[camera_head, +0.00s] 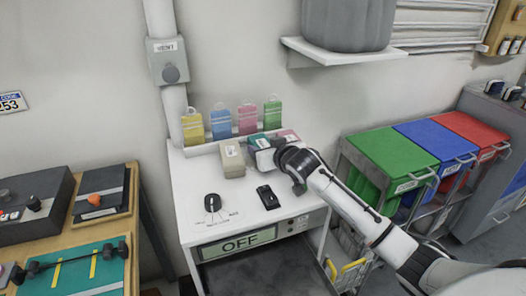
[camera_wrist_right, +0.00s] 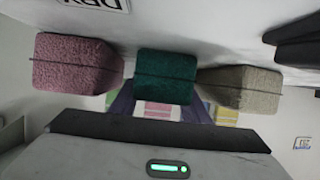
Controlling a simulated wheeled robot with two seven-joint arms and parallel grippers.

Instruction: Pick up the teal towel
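The teal towel (camera_head: 257,140) is a folded block with a dark band, on the white worktop between a beige towel (camera_head: 232,158) and a pink towel (camera_head: 289,135). In the right wrist view, the teal towel (camera_wrist_right: 166,77) lies in the middle, between the pink towel (camera_wrist_right: 77,63) and the beige towel (camera_wrist_right: 241,89). My right gripper (camera_head: 264,152) is right at the teal towel and partly covers it in the head view. Its dark fingers (camera_wrist_right: 160,98) stand apart, close to the teal towel; their tips are partly hidden, and contact is unclear. My left gripper is out of view.
Yellow (camera_head: 193,130), blue (camera_head: 221,125), pink (camera_head: 247,120) and green (camera_head: 272,115) bags stand along the back. A black knob (camera_head: 212,202) and a black switch (camera_head: 268,197) are on the worktop. Lidded bins (camera_head: 391,160) stand at the right, a workbench (camera_head: 135,220) at the left.

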